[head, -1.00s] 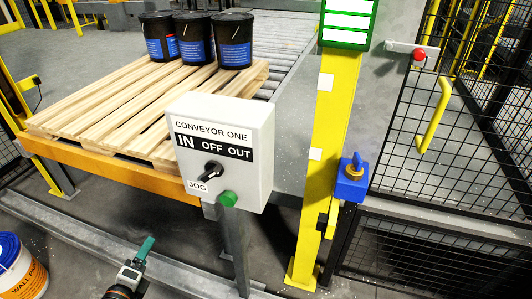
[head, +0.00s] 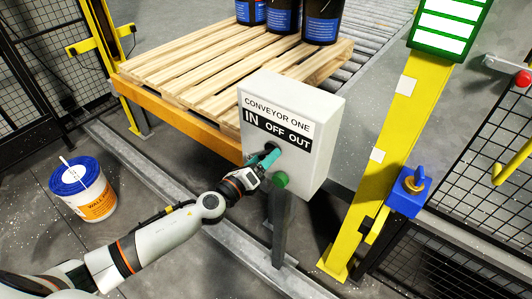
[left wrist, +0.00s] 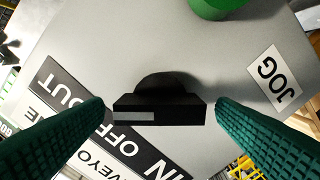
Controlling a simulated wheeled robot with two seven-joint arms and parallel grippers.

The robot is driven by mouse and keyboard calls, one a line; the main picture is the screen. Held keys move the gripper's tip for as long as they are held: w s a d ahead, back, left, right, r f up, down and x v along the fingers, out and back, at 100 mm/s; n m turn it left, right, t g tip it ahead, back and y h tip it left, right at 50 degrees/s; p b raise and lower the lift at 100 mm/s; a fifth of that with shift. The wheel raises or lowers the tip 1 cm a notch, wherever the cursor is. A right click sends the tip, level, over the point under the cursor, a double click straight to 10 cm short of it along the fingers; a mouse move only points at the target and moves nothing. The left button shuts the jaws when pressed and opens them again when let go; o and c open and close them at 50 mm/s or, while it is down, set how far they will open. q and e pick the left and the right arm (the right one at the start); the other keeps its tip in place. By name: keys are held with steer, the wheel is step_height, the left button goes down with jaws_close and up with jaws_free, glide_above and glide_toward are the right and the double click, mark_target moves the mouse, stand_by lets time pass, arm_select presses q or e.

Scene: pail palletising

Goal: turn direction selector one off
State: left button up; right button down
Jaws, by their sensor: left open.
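The conveyor one box (head: 318,115) is pale grey, with IN, OFF and OUT on a black strip. In the left wrist view the direction selector (left wrist: 160,103) is a black knob with a straight bar. The pale mark on the bar lies to the left, toward the OUT side of the label. My left gripper (head: 269,156) is at the box front and covers most of the selector in the head view. In the left wrist view its green fingers (left wrist: 160,118) are open, one on either side of the bar, with small gaps. My right gripper is not in view.
A green button (head: 281,180) sits just below the selector, near a JOG label (left wrist: 267,79). A wooden pallet (head: 205,88) with black pails (head: 322,22) is behind the box. A yellow post (head: 375,150) with a blue switch box (head: 408,192) stands right. A white pail (head: 92,200) stands left.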

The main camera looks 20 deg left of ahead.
arm_select(q)
steer(key=shift+x, duration=0.8)
steer(key=c, duration=1)
steer(key=shift+n, duration=0.4)
steer(key=n, duration=0.2)
steer(key=shift+n+b, duration=0.3)
steer(key=shift+b, duration=0.05)
steer(key=n, duration=0.5)
steer(key=shift+n, duration=0.3)
